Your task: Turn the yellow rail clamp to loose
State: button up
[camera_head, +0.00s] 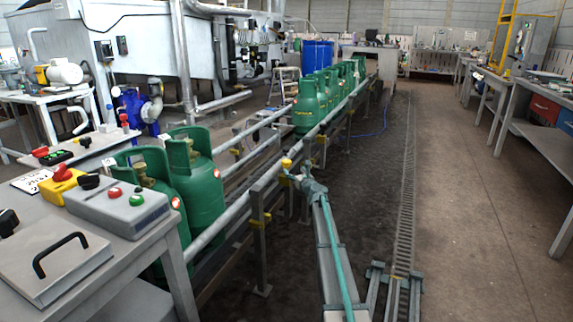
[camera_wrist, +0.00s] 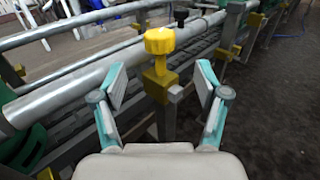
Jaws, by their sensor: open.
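The yellow rail clamp (camera_wrist: 159,41) shows in the wrist view as a lobed knob on a yellow block, fixed to a post beside the grey rail. In the head view it is a small yellow spot (camera_head: 286,163) by the rail. My gripper (camera_wrist: 160,88) is open in the wrist view, with one finger on each side of the clamp's post and clear space between. The knob stands beyond the fingertips, and I see no contact. In the head view my gripper (camera_head: 300,178) is small, close to the clamp.
Green gas cylinders (camera_head: 203,185) stand along the conveyor rail (camera_head: 240,203), with more farther back (camera_head: 308,108). Another yellow clamp (camera_wrist: 256,20) sits farther along the rail. A bench with a control box (camera_head: 115,208) is at left. The floor at right (camera_head: 470,190) is clear.

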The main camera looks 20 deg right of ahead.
aim_at(288, 165)
jog(key=w+b, duration=0.2)
jog(key=w, duration=0.8)
jog(key=shift+w+f+b, duration=0.1)
jog(key=shift+w+b, duration=0.2)
jog(key=shift+w, duration=0.05)
jog(key=c, duration=1.2)
jog(key=shift+o, duration=0.2)
